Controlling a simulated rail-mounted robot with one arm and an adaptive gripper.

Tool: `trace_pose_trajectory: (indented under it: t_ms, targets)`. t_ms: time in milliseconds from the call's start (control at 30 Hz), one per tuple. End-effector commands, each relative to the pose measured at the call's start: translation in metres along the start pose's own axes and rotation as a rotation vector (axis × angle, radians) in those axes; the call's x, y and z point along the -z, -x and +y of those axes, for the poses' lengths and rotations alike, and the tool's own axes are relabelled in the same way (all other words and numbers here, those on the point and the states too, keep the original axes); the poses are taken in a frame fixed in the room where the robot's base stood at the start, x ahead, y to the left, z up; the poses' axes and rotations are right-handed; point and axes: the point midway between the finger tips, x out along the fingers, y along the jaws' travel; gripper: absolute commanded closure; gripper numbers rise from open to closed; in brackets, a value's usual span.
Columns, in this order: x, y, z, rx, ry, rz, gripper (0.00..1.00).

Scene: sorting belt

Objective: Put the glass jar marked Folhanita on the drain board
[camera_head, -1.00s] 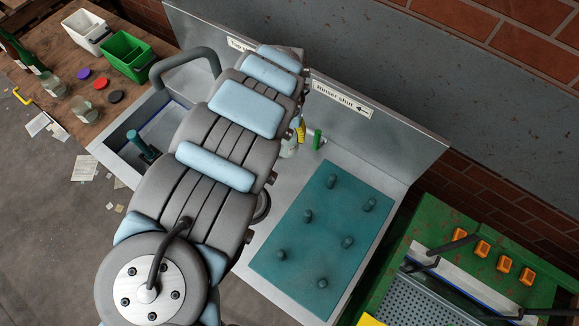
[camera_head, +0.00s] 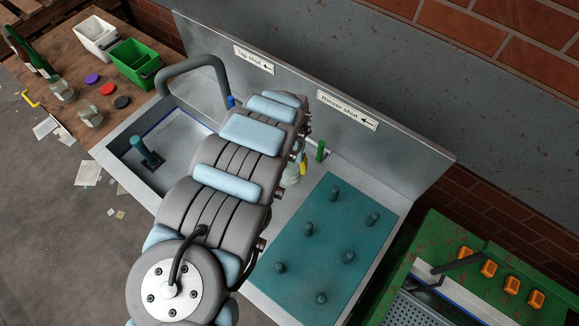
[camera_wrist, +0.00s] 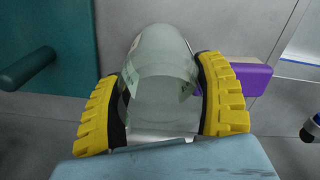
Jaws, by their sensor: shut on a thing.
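My gripper (camera_wrist: 162,108) is shut on a clear glass jar (camera_wrist: 160,62), with one yellow ribbed finger on each side of it. The jar shows pale label edges, but I cannot read any name. In the head view my arm hides most of the gripper; a bit of yellow finger (camera_head: 303,165) and the jar (camera_head: 291,178) show just past the arm. They are left of the upper part of the teal drain board (camera_head: 318,235), which has several upright pegs and is empty. The board's edge also shows at left in the wrist view (camera_wrist: 55,25).
The sink basin (camera_head: 180,135) with a curved tap (camera_head: 190,64) lies left. A green handle (camera_head: 320,151) stands by the back wall. A purple block (camera_wrist: 250,78) sits behind the right finger. Other jars (camera_head: 63,89) stand on the wooden table. A green machine (camera_head: 440,230) is at right.

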Motion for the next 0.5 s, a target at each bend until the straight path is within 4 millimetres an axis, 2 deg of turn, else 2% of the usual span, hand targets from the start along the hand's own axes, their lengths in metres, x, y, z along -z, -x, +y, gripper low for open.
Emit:
trace_pose_trajectory:
  t_ms: [100, 500]
  targets:
    - [0.0003, -0.0072, 0.0002, 0.0, 0.0, 0.001, 0.67]
    - [0.0003, -0.0105, -0.0002, 0.001, 0.0, 0.001, 0.67]
